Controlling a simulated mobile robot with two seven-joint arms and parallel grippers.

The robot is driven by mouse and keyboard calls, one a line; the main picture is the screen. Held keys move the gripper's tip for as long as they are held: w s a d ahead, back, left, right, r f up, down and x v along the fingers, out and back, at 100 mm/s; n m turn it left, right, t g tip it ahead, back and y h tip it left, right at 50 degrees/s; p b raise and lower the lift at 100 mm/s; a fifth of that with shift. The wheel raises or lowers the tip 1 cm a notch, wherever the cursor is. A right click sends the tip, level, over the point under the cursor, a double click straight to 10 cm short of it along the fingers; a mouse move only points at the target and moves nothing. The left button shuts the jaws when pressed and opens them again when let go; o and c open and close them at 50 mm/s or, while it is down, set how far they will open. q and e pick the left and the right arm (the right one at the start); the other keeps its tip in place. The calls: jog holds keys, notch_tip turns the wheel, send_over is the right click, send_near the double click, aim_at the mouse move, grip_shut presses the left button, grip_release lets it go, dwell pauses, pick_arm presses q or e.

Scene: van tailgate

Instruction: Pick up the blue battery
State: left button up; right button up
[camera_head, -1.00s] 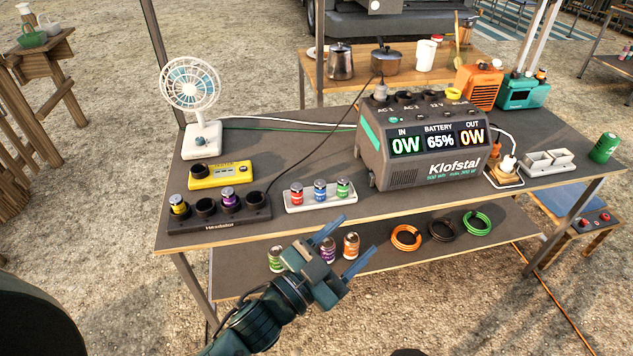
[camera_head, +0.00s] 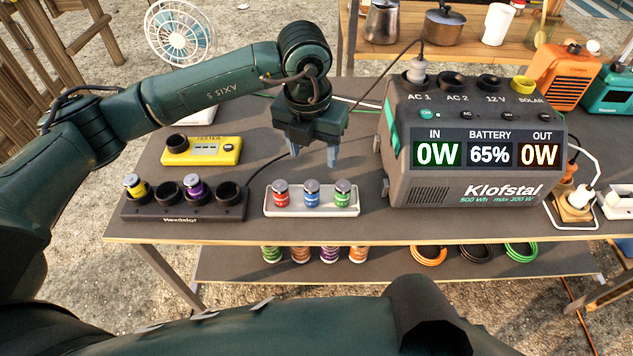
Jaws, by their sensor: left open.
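The blue battery (camera_head: 311,195) stands upright in a white tray (camera_head: 270,212), between a red battery (camera_head: 281,194) on its left and a green battery (camera_head: 342,195) on its right. My left gripper (camera_head: 314,152) points down above and slightly behind the tray. Its two fingers are apart with nothing between them, and it does not touch the batteries. My right gripper does not show.
The grey Klofstal power station (camera_head: 470,150) stands close on the right of the tray. A black Hexastat holder (camera_head: 186,210) with a yellow and a purple battery is on the left, with a yellow device (camera_head: 200,150) behind it. More batteries and cable coils (camera_head: 428,256) lie on the lower shelf.

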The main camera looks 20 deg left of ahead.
aim_at(312, 184)
pick_arm(q)
jog(key=f, duration=0.7)
jog(key=shift+w+f, duration=0.2)
jog(key=shift+w, duration=0.1)
jog(key=shift+w+a+f+p, duration=0.1)
jog(key=shift+a+f+p, duration=0.1)
jog(key=shift+f, duration=1.15)
jog(key=shift+w+a+f+p, duration=0.1)
jog(key=shift+f+p, duration=0.05)
jog(key=shift+f, duration=1.2)
jog(key=shift+c, duration=0.3)
jog(key=c, duration=1.1)
